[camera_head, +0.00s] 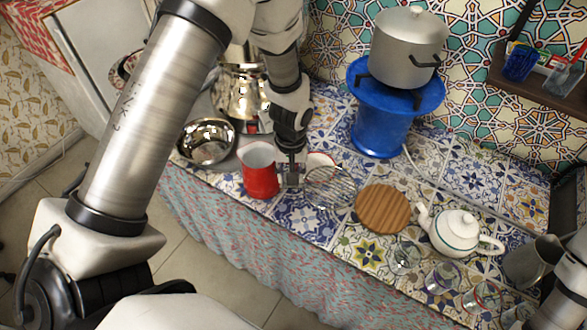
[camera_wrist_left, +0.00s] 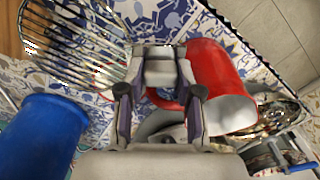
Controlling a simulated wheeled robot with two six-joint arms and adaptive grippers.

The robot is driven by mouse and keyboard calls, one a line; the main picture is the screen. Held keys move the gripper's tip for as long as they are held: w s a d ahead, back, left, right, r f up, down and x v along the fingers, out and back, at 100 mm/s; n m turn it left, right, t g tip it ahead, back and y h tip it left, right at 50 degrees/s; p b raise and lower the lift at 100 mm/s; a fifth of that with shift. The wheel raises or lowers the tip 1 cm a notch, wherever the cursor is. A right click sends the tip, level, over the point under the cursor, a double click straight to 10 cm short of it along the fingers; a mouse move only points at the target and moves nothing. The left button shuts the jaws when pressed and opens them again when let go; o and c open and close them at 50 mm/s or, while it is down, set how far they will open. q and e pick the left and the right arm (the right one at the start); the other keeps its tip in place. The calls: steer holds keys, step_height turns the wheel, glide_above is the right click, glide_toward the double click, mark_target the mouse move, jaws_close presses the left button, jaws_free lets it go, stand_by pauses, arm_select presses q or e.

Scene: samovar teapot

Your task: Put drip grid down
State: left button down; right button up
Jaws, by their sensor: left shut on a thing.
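The drip grid, a round grid of thin metal wires (camera_head: 331,187), is at the tiled counter between the red mug and the wooden board. It also fills the upper left of the left wrist view (camera_wrist_left: 75,38). The exact grip point is hidden by the fingers. I cannot tell whether the grid touches the tiles. My right gripper is out of view; only part of that arm shows at the lower right.
A red mug (camera_head: 261,171) stands close beside my left gripper. A wooden board (camera_head: 383,208), white teapot (camera_head: 455,232), several glasses and a blue stand (camera_head: 379,130) bearing a pot (camera_head: 408,48) are to the right. A metal bowl (camera_head: 207,141) is left.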

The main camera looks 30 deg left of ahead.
mark_target(320, 183)
arm_select(q)
steer(key=shift+w+d+f, duration=0.2)
step_height(320, 183, down, 3)
steer(key=shift+r+p, duration=0.1)
steer(key=shift+p, duration=0.45)
steer(key=shift+w+f, duration=0.2)
steer(key=shift+f, duration=0.1)
steer(key=shift+s+f, duration=0.1)
steer(key=shift+s, duration=0.05)
steer(key=c, duration=0.9)
jaws_free()
steer(key=shift+o, duration=0.7)
